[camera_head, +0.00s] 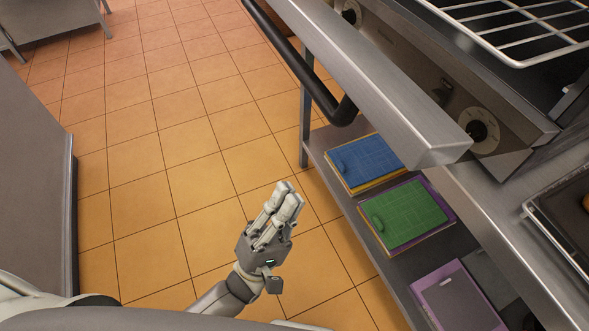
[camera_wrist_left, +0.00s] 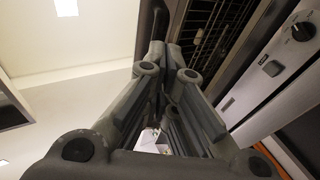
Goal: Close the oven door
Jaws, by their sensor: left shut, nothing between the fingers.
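The oven door (camera_head: 375,80) shows in the head view as a long steel slab running from top centre to the right. It stands out from the oven front and looks open. Its black bar handle (camera_head: 312,80) runs along the left side. My left gripper (camera_head: 288,190) is shut and empty, over the floor below and left of the handle's near end, apart from it. In the left wrist view the gripper's fingers (camera_wrist_left: 165,50) fill the middle, and a dark oven interior with racks (camera_wrist_left: 215,30) shows behind them. My right gripper is not in view.
A steel shelf holds a blue board (camera_head: 368,162), a green board (camera_head: 408,214) and a purple-edged board (camera_head: 460,300). A wire rack (camera_head: 520,25) and knob panel (camera_head: 478,128) are at right. A grey counter (camera_head: 35,170) stands left. Tiled floor (camera_head: 150,150) between is clear.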

